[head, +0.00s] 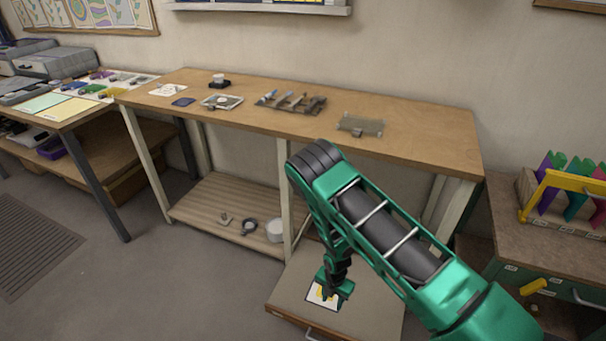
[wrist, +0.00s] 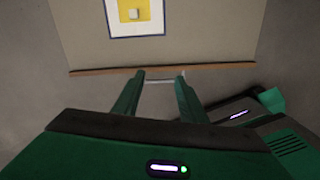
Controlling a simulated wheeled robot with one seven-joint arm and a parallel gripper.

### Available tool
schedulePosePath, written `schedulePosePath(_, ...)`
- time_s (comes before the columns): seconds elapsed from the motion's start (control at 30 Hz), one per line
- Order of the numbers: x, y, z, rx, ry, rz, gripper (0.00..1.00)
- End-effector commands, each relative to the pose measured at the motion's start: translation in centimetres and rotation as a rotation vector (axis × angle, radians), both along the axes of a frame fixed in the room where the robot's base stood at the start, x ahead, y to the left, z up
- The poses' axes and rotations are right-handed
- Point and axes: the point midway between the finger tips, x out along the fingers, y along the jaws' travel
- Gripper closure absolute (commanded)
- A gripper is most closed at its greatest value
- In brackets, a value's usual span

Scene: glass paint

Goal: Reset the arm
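In the head view my gripper partly hides the card (head: 316,297).
The wooden workbench (head: 420,125) carries several small items, including a grey rack (head: 290,101) and a flat plate (head: 360,124). Its lower shelf (head: 205,200) holds a white cup (head: 275,230). A cabinet with a yellow-handled rack (head: 555,185) stands at right. Open floor lies to the left.

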Motion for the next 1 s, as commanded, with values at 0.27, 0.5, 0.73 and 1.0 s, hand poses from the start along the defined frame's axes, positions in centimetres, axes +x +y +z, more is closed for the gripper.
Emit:
schedulePosePath(0.27, 3.2, -2.2, 6.9, -0.006, -0.018, -0.245, 0.62)
schedulePosePath(0.5, 5.6, -6.4, 16.5, -0.014, -0.034, -0.594, 0.62)
schedulePosePath(0.73, 5.8, -11.3, 25.3, -0.019, -0.045, -0.937, 0.62)
schedulePosePath(1.0, 3.6, -17.3, 34.9, -0.018, -0.053, -1.338, 0.62)
